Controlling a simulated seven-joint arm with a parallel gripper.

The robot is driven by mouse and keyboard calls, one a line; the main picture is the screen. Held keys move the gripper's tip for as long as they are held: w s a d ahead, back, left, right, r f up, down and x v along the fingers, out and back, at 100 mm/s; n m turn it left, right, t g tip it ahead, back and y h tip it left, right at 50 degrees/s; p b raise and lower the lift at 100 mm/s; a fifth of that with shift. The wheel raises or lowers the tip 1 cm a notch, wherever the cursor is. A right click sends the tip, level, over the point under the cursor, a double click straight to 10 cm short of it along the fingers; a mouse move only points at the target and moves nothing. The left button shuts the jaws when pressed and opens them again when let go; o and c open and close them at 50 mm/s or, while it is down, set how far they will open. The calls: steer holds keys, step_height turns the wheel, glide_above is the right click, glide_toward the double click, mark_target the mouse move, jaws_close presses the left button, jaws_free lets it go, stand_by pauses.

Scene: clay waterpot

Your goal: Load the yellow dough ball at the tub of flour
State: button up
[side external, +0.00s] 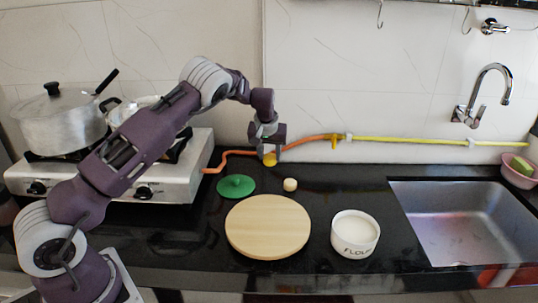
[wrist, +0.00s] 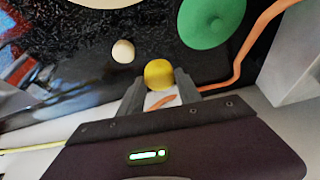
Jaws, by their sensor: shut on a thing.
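The yellow dough ball (side external: 269,159) is between the fingers of my gripper (side external: 267,146), at the back of the black counter near the orange hose. In the wrist view the yellow dough ball (wrist: 158,74) sits at the fingertips, and my gripper (wrist: 160,92) is shut on it. How high the ball is above the counter I cannot tell. The tub of flour (side external: 355,234), a white bowl lettered FLOUR with white flour inside, stands at the front right of the counter, well away from my gripper. It does not show in the wrist view.
A cream ball (side external: 290,184) and a green lid-like disc (side external: 236,186) lie near the round wooden board (side external: 268,227). An orange hose (side external: 234,153) runs behind. A stove (side external: 110,182) with pots stands left, a sink (side external: 465,222) right. Counter between board and tub is clear.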

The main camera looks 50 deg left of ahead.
steer(key=d+r+m+t+h, duration=0.2)
steer(key=d+m, duration=0.7)
steer(key=d, duration=2.5)
steer(key=shift+g+h, duration=0.4)
steer(key=shift+h, duration=0.3)
steer(key=shift+s+a+f, duration=0.1)
steer(key=shift+f, duration=1.6)
steer(key=shift+s+a+f, duration=0.1)
steer(key=shift+f, duration=1.55)
steer(key=shift+f, duration=0.6)
step_height(320, 180, up, 7)
steer(key=shift+r, duration=0.1)
